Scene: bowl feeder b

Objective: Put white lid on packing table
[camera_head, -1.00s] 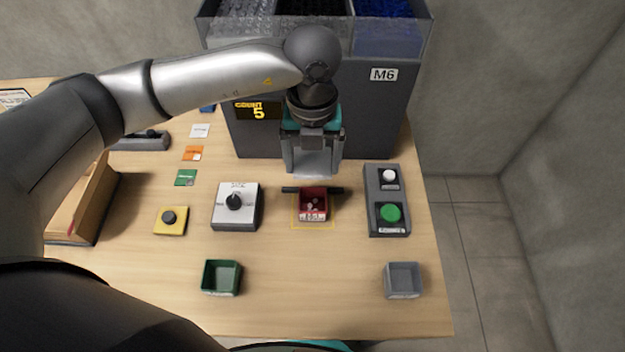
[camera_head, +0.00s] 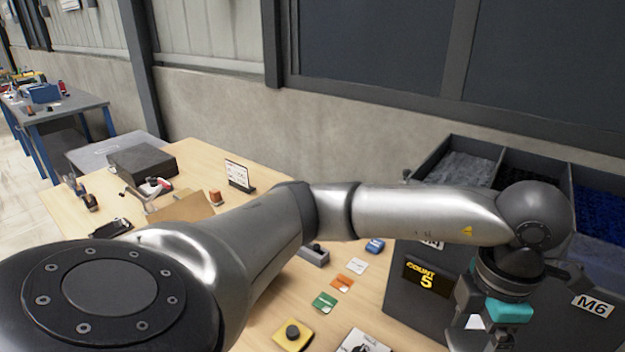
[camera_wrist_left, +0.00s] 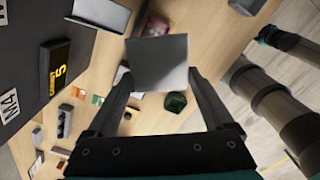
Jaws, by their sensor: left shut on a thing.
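My left gripper (camera_wrist_left: 160,75) is shut on a flat, square, pale plate, the white lid (camera_wrist_left: 157,62), seen in the left wrist view between its fingers. In the head view the left gripper (camera_head: 472,338) hangs at the bottom right in front of the grey feeder, and only a small white part of the lid shows. A dark arm part with teal on it, likely my right gripper (camera_wrist_left: 268,37), shows at the right of the wrist view; its jaws cannot be made out. I cannot tell which table is the packing table.
A wooden table (camera_head: 225,160) carries a dark box (camera_head: 142,165), a small sign (camera_head: 239,175), coloured cards and a yellow button box (camera_head: 293,335). A blue-legged table (camera_head: 70,103) stands at the far left. The grey feeder (camera_head: 400,297) blocks the right side.

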